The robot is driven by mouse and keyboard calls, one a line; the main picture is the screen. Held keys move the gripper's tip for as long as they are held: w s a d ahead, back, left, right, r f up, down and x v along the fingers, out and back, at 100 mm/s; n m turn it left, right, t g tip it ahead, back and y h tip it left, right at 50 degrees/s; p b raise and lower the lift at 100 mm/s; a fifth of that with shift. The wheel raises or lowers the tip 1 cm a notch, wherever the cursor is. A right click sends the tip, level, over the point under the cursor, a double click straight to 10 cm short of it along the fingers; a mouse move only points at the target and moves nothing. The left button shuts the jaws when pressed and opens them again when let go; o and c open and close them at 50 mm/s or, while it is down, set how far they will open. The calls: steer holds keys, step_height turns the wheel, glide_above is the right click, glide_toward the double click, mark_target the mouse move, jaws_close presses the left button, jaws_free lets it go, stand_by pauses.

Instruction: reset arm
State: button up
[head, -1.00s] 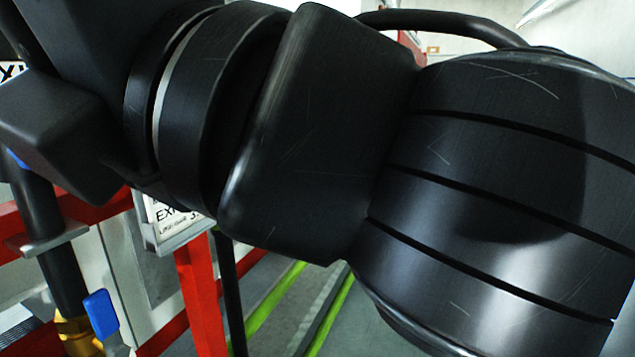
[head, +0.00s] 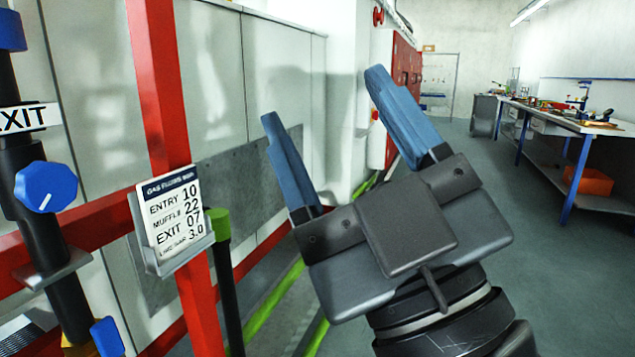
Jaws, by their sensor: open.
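My gripper (head: 325,105) is in the middle of the head view, pointing up and tilted to the left. Its two blue fingers stand wide apart, with nothing between them. The dark wrist of my arm (head: 440,310) comes in from the bottom edge, right of the middle. The gripper is clear of the things around it in the picture; its exact distance to the red frame on the left cannot be told.
A red frame post (head: 163,110) stands at left, holding a gas settings card (head: 172,220). Left of it is a black pipe with a blue knob (head: 46,187). A workbench (head: 560,122) with tools stands at right. Open grey floor (head: 470,165) lies between.

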steer(key=s+d+f+m+g+h+p, duration=0.1)
steer(key=s+d+f+m+h, duration=0.2)
steer(key=f, duration=0.4)
steer(key=s+d+f+m+h+p, duration=0.1)
steer(key=s+d+f+m+h, duration=0.1)
steer(key=d+f+m+h, duration=0.35)
steer(key=s+d+f+m+g+h, duration=0.1)
steer(key=s+d+f+m+h, duration=0.15)
steer(key=f, duration=0.55)
steer(key=s+d+f+g+h+p, duration=0.1)
steer(key=s+d+f+g, duration=0.2)
steer(key=s, duration=0.7)
steer(key=s+d+f+m+g+h+p, duration=0.1)
steer(key=s+d+f+g, duration=0.1)
steer(key=s+d+f, duration=0.4)
steer(key=s+f, duration=0.1)
steer(key=s, duration=0.3)
steer(key=shift+s+g, duration=0.3)
steer(key=shift+g, duration=0.1)
steer(key=shift+d+f, duration=0.1)
